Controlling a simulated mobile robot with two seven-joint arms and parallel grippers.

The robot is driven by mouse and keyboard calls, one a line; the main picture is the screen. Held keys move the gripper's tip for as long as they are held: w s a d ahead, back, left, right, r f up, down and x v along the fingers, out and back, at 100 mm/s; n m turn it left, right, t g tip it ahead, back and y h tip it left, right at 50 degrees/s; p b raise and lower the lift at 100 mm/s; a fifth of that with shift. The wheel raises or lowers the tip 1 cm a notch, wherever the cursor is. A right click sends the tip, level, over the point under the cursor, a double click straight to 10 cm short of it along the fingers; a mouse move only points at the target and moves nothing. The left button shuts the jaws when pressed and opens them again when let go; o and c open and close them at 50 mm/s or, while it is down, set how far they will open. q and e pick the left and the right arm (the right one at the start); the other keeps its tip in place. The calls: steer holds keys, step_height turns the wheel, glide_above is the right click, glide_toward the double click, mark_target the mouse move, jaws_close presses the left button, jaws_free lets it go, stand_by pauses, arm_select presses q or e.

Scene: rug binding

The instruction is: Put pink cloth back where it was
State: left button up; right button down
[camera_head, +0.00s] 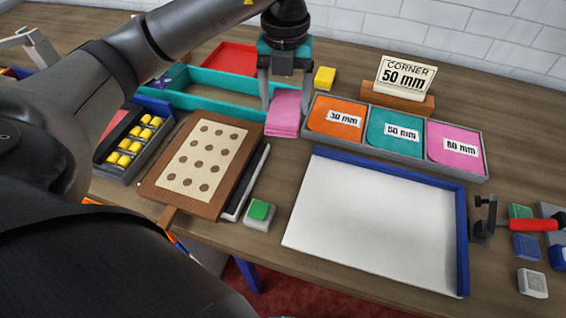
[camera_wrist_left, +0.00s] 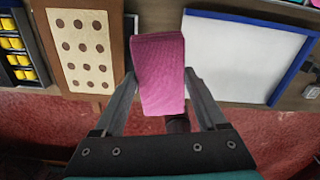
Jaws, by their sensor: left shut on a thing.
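The pink cloth (camera_head: 284,116) is a folded block in the upper middle of the head view, beside the right end of the teal tray (camera_head: 200,101). My left gripper (camera_head: 285,96) points down from above and is shut on the pink cloth. In the left wrist view the pink cloth (camera_wrist_left: 160,75) sits between the two fingers of my left gripper (camera_wrist_left: 160,78). I cannot tell whether the cloth touches the table. My right gripper is not in view.
Right of the cloth stands a grey tray (camera_head: 481,164) with orange, teal and pink labelled cards. A "CORNER 50 mm" sign (camera_head: 405,78) and a yellow block (camera_head: 324,78) are behind. A brown dotted board (camera_head: 205,155) lies left, a white blue-edged board (camera_head: 370,215) front right.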

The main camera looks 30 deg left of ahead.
arm_select(q)
steer(key=shift+a+r+n, duration=0.15)
steer(key=shift+a+n, duration=0.1)
steer(key=shift+n, duration=0.75)
steer(key=shift+f, duration=0.3)
glide_above(283, 172)
step_height(283, 172, down, 16)
steer(key=shift+r+b, duration=0.2)
steer(key=shift+b, duration=0.25)
steer(key=shift+f, duration=1.9)
steer(key=shift+f+b, duration=0.25)
steer(key=shift+b, duration=0.1)
steer(key=o, duration=1.1)
steer(key=shift+o, duration=0.2)
